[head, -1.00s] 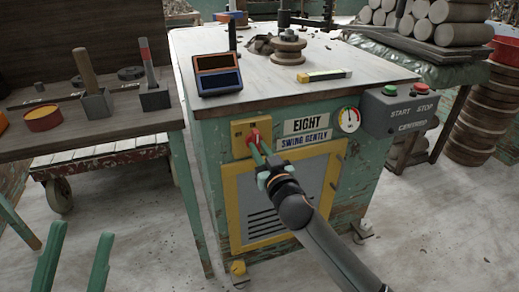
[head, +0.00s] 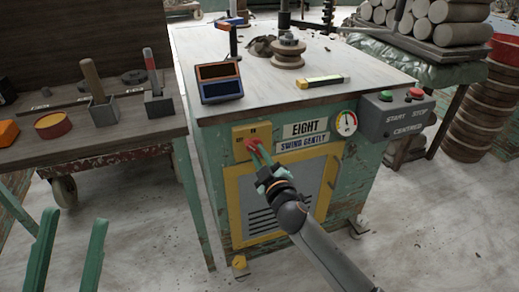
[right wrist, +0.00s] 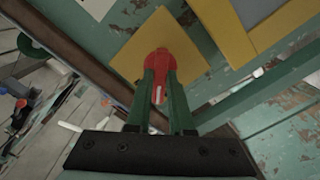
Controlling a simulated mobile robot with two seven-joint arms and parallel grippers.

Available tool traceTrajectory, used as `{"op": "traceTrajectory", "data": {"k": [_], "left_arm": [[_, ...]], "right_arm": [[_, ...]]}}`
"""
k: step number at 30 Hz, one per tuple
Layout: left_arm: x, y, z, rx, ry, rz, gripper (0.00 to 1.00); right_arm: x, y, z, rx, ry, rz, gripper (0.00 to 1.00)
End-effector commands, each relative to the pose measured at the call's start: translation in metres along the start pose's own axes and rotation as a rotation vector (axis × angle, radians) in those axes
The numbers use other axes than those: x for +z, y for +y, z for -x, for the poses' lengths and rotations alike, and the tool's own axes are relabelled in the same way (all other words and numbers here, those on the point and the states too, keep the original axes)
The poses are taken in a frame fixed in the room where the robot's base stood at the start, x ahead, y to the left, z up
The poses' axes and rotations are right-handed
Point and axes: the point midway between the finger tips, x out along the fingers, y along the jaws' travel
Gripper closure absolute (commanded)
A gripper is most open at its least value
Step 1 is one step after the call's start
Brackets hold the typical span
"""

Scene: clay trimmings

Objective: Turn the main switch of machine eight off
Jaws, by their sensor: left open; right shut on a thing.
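The machine marked EIGHT (head: 303,127) is a worn green cabinet with a pale top. Its main switch, a red handle (head: 251,145), sits on a yellow plate (head: 239,132) at the upper left of the front, with small markings on the plate. My right gripper (head: 257,150) is shut on the red handle, which also shows between the green fingers in the right wrist view (right wrist: 160,62). The fingers hide part of the handle; it looks tilted to the left in the head view. My left gripper (head: 75,220) is open and empty at the lower left.
A round gauge (head: 344,124) and a grey START/STOP box (head: 393,115) are right of the switch. A dark bench (head: 120,137) with tools stands at the left. The floor in front is clear.

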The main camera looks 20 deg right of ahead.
Motion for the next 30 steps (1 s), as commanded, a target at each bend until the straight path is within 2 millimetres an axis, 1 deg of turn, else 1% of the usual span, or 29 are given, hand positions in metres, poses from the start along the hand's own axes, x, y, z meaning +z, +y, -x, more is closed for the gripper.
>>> {"op": "traceTrajectory", "data": {"k": [3,18,24,30], "left_arm": [[-0.006,-0.005,-0.006,-0.011,0.002,-0.008,0.5],[-0.016,-0.011,-0.016,-0.008,-0.002,-0.041,0.5],[-0.018,-0.013,-0.019,-0.01,-0.003,-0.046,0.5],[-0.02,-0.013,-0.02,-0.01,-0.003,-0.049,0.5]], "right_arm": [[-0.002,0.001,0.0,-0.001,0.0,0.113,1.0],[-0.001,-0.001,0.0,-0.001,0.0,0.571,1.0],[-0.001,-0.001,0.0,0.0,0.001,0.71,1.0],[0.0,-0.002,0.0,0.0,0.002,0.801,1.0]]}}
